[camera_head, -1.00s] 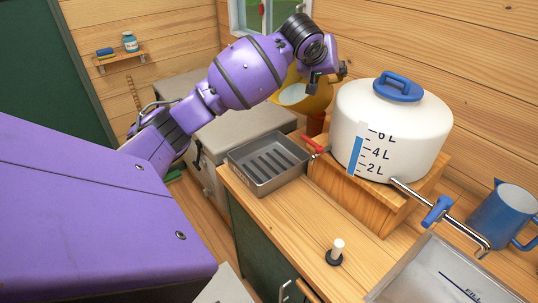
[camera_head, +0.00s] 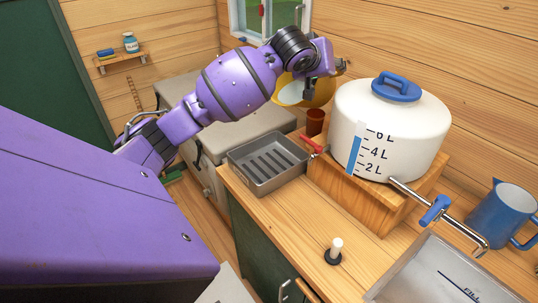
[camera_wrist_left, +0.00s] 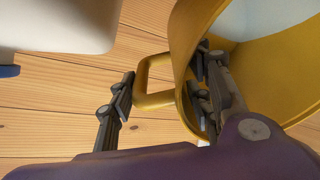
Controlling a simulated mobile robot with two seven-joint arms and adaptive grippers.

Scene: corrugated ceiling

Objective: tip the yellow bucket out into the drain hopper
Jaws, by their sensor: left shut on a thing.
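The yellow bucket (camera_head: 318,94) is held up above the far end of the counter, behind the slotted basin, with pale grey-blue showing in its mouth. In the left wrist view the bucket (camera_wrist_left: 184,28) fills the upper right and its loop handle (camera_wrist_left: 153,98) lies between the fingers. My left gripper (camera_head: 328,72) is shut on the bucket's handle; its fingers show in the wrist view (camera_wrist_left: 165,92). A grey metal basin with dark slots (camera_head: 252,178), which looks like the drain hopper, sits on the counter, nearer than the bucket and to its left. My right gripper is out of view.
A white tank (camera_head: 400,130) with a blue lid stands on a wooden block (camera_head: 345,194), right of the bucket. A red-brown cup (camera_head: 315,122) stands below the bucket. A blue jug (camera_head: 500,217) and a FILL-marked container (camera_head: 410,283) are at the right. The front counter is mostly clear.

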